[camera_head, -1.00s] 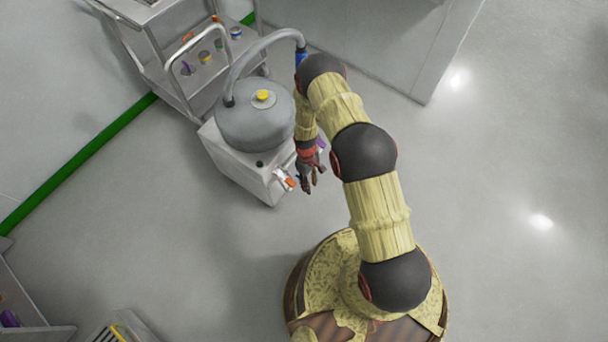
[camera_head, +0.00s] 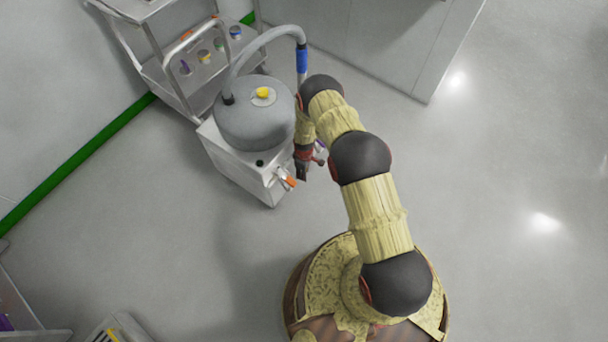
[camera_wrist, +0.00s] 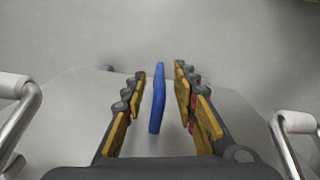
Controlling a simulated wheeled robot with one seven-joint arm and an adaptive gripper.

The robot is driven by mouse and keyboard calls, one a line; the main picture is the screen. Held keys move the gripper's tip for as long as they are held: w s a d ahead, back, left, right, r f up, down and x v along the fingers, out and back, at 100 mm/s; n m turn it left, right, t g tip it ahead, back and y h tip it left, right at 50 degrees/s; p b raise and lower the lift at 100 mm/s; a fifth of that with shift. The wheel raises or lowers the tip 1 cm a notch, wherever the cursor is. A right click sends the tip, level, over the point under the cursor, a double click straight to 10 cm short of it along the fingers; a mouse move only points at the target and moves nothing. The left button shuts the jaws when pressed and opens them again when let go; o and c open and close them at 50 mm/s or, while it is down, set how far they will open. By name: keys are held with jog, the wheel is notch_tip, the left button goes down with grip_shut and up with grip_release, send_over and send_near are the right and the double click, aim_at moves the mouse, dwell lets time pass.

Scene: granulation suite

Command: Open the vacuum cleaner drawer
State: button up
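The vacuum cleaner (camera_head: 236,168) is a pale box with a grey domed top (camera_head: 252,125) and a yellow knob. My gripper (camera_head: 302,174) is at its front right side in the head view, partly hidden by my arm. In the wrist view, my gripper (camera_wrist: 159,78) is open, with yellow-padded fingers on either side of an upright blue strip (camera_wrist: 157,98). The strip looks like a handle on the pale face, and gaps show between it and both fingers. The drawer's outline is not clear in either view.
Silver bars with white ends flank my fingers, left (camera_wrist: 22,112) and right (camera_wrist: 288,135). An orange-tipped fitting (camera_head: 287,181) projects from the cleaner's front corner. A grey hose (camera_head: 262,42) arches above the dome. A shelved cart (camera_head: 178,75) stands behind. The floor at right is clear.

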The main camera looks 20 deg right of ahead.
jog(key=shift+f, duration=0.4)
jog(key=shift+c, duration=0.2)
grip_shut()
dwell(0.6)
